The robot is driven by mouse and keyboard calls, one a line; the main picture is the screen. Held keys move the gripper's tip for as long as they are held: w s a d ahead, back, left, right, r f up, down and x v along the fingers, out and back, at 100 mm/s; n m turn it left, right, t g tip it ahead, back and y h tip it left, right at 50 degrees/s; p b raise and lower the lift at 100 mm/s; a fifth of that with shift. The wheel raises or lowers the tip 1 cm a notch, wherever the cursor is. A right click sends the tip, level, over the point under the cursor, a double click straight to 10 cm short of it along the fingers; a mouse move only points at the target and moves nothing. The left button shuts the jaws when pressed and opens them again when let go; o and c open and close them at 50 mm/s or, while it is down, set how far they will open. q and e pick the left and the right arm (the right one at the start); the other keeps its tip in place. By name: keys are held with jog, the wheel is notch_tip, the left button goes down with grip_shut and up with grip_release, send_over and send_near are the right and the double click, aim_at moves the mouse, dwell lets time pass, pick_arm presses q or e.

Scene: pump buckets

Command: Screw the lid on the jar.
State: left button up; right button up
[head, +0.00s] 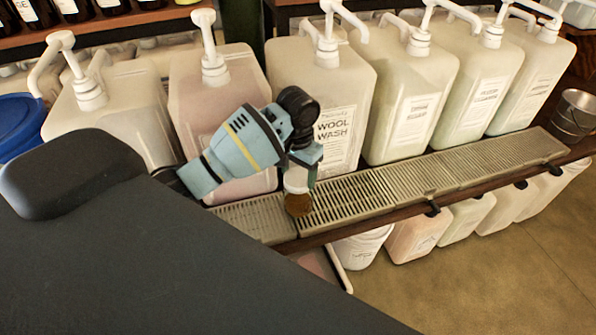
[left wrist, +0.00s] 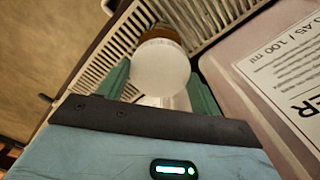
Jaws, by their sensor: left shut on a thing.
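My left gripper (head: 299,182) points down over the slatted drip tray (head: 345,197). Its green fingers (left wrist: 160,88) are shut on a white round piece, which looks like the lid (head: 296,179); it shows as a pale disc in the left wrist view (left wrist: 160,68). Directly below the lid is a brown, amber-looking piece, which seems to be the jar (head: 298,204); its edge shows behind the lid in the left wrist view (left wrist: 158,33). The two look in line and close together. I cannot tell whether the lid sits on the jar's thread. My right gripper is not in view.
Large pump jugs stand in a row behind the tray, including a pink one (head: 222,100) and one labelled wool wash (head: 335,85). A metal bucket (head: 574,115) stands at the far right. More containers (head: 415,238) stand below the shelf. The tray's right half is clear.

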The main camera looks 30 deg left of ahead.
pick_arm(q)
jog(key=m, duration=0.8)
jog(key=shift+m, duration=0.4)
jog(key=o, duration=1.1)
